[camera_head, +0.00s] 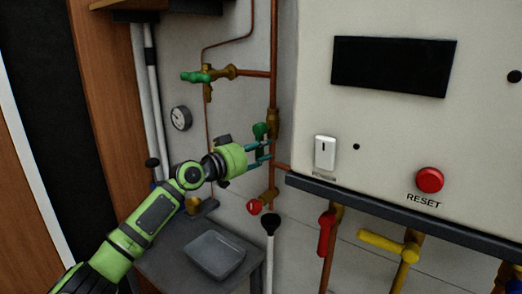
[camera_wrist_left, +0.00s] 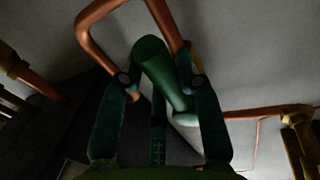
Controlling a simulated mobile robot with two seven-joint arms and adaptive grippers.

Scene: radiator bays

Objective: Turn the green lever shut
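A green lever (camera_head: 260,129) is on the valve of the vertical copper pipe, beside my left gripper. A second green lever (camera_head: 196,77) lies level on a brass valve higher up on the left. My left gripper (camera_head: 269,151) is open, its two teal fingers apart, just below the nearer green lever in the head view. In the left wrist view a green lever (camera_wrist_left: 163,70) shows between the parted fingers of the left gripper (camera_wrist_left: 160,78). I cannot tell whether either finger touches it. My right gripper is in neither view.
A cream panel with a red RESET button (camera_head: 430,180) fills the right, a dark ledge (camera_head: 400,215) below it. Red (camera_head: 325,233) and yellow (camera_head: 388,245) levers hang under it. A gauge (camera_head: 181,118) and a grey tray (camera_head: 214,254) are left and below.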

